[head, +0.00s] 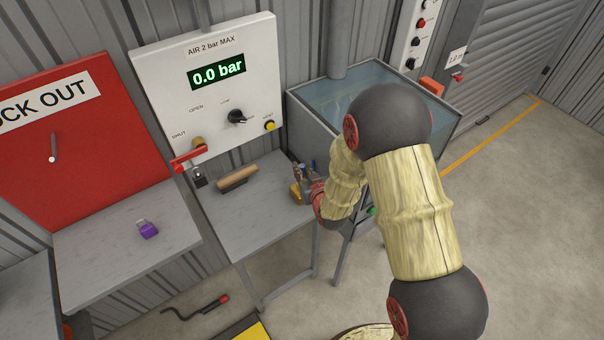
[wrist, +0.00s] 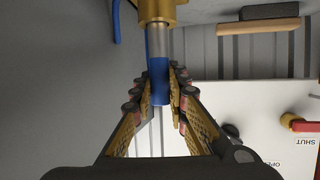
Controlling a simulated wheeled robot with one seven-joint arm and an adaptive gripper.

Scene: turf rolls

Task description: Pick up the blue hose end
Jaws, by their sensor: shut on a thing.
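The blue hose end (wrist: 160,82) is in the wrist view, a blue sleeve below a silver collar and a brass fitting (wrist: 160,10). My gripper (wrist: 158,88) is shut on it, with a patterned finger against each side. In the head view my gripper (head: 306,184) is at the right end of the grey bench, beside the water tank. The hose end is too small and covered there to make out well. A thin blue length of hose (wrist: 116,22) shows at the top left of the wrist view.
The grey bench (head: 245,215) holds a wooden-handled tool (head: 238,178). Behind it stands a white panel (head: 165,85) reading 0.0 bar, with a red valve lever (head: 190,158) and a padlock. A water tank (head: 300,118) stands close right. A purple padlock (head: 147,229) lies left.

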